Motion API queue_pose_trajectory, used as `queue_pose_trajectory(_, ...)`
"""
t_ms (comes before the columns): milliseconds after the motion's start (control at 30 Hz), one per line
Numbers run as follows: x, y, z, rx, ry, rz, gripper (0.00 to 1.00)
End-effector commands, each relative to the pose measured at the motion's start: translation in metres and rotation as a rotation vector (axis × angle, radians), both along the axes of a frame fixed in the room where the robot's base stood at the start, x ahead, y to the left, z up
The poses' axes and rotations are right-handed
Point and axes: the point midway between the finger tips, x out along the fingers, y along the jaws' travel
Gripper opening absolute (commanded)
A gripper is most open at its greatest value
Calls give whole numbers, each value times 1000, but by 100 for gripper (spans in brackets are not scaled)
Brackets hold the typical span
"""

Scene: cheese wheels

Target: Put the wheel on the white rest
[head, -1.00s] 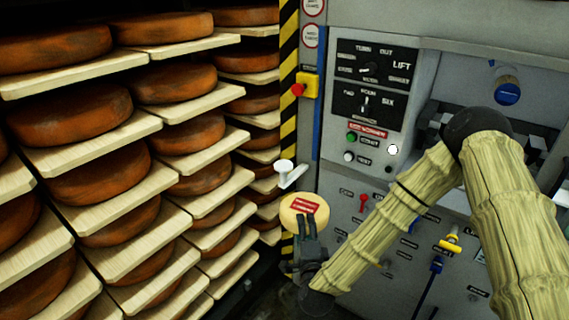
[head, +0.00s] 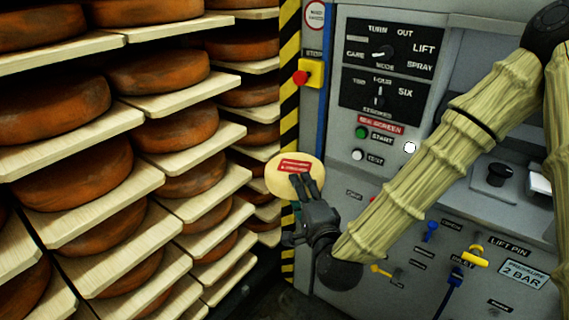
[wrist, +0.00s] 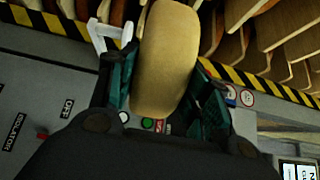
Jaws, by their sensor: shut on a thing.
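The wheel is a small pale yellow disc (head: 290,170) with a red label, in front of the striped post in the head view. My gripper (head: 303,186) is shut on it from below and holds it up, its flat face towards the head camera. In the wrist view the wheel (wrist: 166,55) stands edge-on between my gripper's dark green fingers (wrist: 162,85). The white rest (wrist: 104,36) shows in the wrist view as a white bracket just left of the wheel, beyond the left finger. I cannot tell whether they touch. In the head view the rest is hidden, seemingly behind the wheel.
Shelves (head: 85,130) with several large brown cheese wheels fill the left side, close to the striped post (head: 290,80). A grey control panel (head: 345,180) with knobs, buttons and levers stands on the right, behind my arm. A red stop button (head: 300,78) sits above the held wheel.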

Motion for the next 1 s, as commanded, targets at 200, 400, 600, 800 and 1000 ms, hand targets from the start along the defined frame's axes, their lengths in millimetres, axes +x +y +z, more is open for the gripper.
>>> queue_pose_trajectory(200, -4, -2, 9, -1, -4, 9, 0)
queue_pose_trajectory(400, 19, 0, 8, -3, -4, 6, 0)
queue_pose_trajectory(600, 54, 6, 6, -2, -6, 5, 0)
queue_pose_trajectory(800, 87, 14, 3, -2, -6, 7, 0)
queue_pose_trajectory(1000, 119, 21, -1, -3, -4, 9, 0)
